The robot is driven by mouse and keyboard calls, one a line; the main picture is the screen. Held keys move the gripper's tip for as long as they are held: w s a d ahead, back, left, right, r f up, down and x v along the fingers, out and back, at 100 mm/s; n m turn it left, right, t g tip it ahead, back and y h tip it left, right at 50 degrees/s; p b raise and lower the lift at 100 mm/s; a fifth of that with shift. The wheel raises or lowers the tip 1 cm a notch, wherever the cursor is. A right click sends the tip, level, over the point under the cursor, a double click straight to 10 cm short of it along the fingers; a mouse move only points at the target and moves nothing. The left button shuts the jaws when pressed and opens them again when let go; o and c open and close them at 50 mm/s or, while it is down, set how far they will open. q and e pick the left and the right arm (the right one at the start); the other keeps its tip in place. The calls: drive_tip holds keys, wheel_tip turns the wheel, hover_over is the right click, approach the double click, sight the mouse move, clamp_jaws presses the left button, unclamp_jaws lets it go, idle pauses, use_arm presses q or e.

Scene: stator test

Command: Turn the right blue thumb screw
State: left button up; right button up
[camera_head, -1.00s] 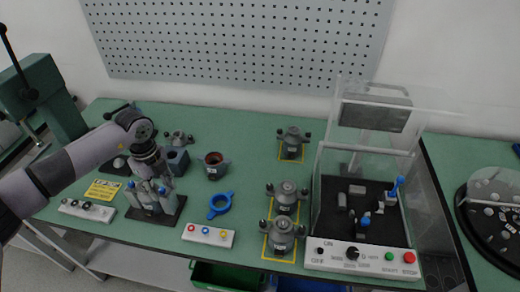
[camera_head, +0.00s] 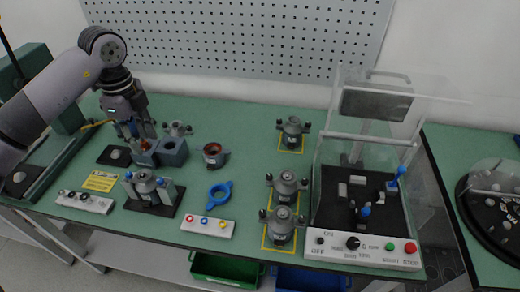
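A stator fixture stands on a dark plate (camera_head: 165,208) at the left front of the table. Small blue parts show on it: the left blue thumb screw (camera_head: 129,176) and the right blue thumb screw (camera_head: 161,182), on either side of a grey motor housing (camera_head: 144,183). My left gripper (camera_head: 136,134) is behind and above the fixture, apart from both screws, pointing down near a grey block. Its fingers are small and overlap the block, so their opening and any held part are unclear. My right gripper is not in view.
A blue ring (camera_head: 219,190) and a button strip (camera_head: 208,227) lie right of the fixture. A grey block (camera_head: 172,151) stands behind it. Several motor housings (camera_head: 287,185) stand mid-table. A clear-walled test box (camera_head: 362,254) stands right. A pegboard (camera_head: 240,40) is behind.

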use_arm(q)
drive_tip(key=s+d+r+m+t+h, duration=0.1)
drive_tip(key=d+m+h, duration=0.6)
drive_tip(key=d, duration=2.1)
drive_tip(key=shift+s+d+r+h, duration=0.3)
drive_tip(key=shift+s+h, duration=0.45)
drive_tip(key=shift+h, duration=2.35)
drive_tip(key=shift+a, duration=0.1)
